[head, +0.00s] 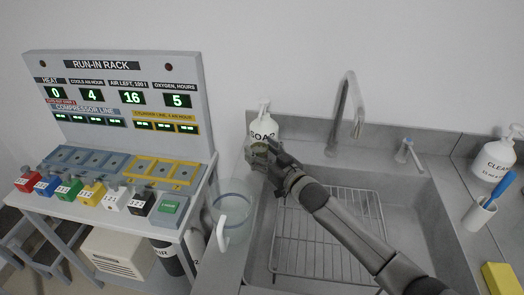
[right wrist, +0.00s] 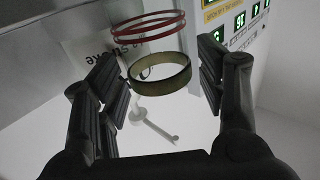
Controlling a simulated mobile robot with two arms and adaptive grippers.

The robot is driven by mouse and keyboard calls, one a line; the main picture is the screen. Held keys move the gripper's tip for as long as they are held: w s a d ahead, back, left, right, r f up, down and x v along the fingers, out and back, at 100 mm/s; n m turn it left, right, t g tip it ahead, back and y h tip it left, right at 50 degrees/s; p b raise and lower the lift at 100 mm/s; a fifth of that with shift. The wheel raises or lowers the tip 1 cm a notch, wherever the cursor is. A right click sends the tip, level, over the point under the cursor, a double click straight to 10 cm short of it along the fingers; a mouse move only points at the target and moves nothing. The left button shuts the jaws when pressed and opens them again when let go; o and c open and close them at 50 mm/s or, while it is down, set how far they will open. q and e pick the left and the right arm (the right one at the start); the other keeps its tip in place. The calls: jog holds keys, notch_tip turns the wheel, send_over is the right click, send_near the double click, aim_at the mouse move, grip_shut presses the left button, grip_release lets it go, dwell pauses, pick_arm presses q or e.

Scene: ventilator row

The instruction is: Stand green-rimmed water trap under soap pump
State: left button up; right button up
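The trap's base is hidden. My left gripper is not in view.
A clear jug (head: 232,205) with a white handle stands left of the sink. The sink holds a wire rack (head: 335,245); a tap (head: 345,110) rises behind it. The run-in rack (head: 120,95) is at left.

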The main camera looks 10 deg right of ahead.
jog(key=shift+r, duration=0.25)
jog(key=p+v, duration=0.6)
jog(key=v, duration=0.6)
jog(key=shift+p, duration=0.3)
jog(key=shift+f, duration=0.1)
